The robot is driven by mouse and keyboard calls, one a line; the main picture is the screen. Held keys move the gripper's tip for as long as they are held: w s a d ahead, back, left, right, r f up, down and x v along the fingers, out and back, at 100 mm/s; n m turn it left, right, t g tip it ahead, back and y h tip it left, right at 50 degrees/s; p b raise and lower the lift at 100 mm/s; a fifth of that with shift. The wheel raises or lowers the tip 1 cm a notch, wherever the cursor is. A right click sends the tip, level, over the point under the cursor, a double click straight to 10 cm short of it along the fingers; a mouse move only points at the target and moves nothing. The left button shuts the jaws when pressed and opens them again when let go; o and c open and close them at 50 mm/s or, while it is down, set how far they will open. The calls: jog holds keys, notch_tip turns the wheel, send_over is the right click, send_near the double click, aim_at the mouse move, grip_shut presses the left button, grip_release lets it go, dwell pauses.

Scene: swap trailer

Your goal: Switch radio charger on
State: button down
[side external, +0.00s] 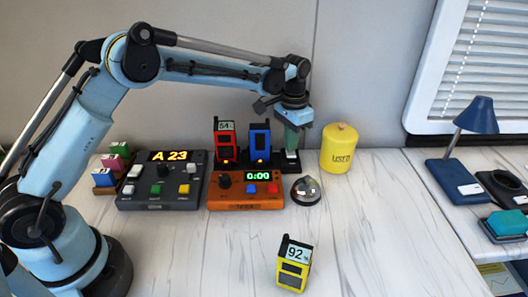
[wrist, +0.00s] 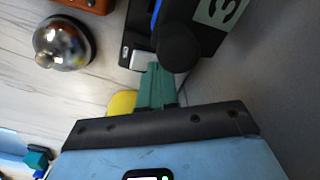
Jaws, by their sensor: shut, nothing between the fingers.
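The black radio charger (side external: 273,164) stands against the wall and holds a red radio (side external: 225,145) reading 54% and a blue radio (side external: 260,140). A white switch (side external: 291,155) sits on its right end and also shows in the wrist view (wrist: 143,61). My gripper (side external: 291,148) points down over that end, its green fingers shut and empty. In the wrist view its fingertips (wrist: 153,70) are right beside the white switch; I cannot tell whether they touch it. The switch's position is too small to read. A yellow radio (side external: 293,268) reading 92% stands apart at the front.
A yellow canister (side external: 339,149) marked "USED" stands close right of my gripper. A silver bell (side external: 307,189) and an orange timer (side external: 245,190) stand in front of the charger. A grey console (side external: 162,182) reading "A 23" is left. The front table is mostly clear.

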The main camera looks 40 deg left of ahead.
notch_tip(320, 180, up, 7)
dwell(0.8)
jog(key=s+a+r+n+t, duration=0.1)
jog(key=s+r+t, duration=0.1)
jog(key=s+r, duration=0.3)
jog(key=s+a+r+n+t, duration=0.1)
jog(key=s+a+r+t, duration=0.1)
jog(key=s, duration=0.5)
jog(key=s+f+t, duration=0.1)
jog(key=s+f, duration=0.1)
jog(key=s, duration=0.3)
jog(key=s+a+f+n+t, duration=0.1)
jog(key=s+f+t, duration=0.1)
jog(key=s, duration=0.4)
jog(key=shift+s+a+f, duration=0.2)
jog(key=shift+s+a, duration=0.05)
jog(key=shift+s, duration=0.05)
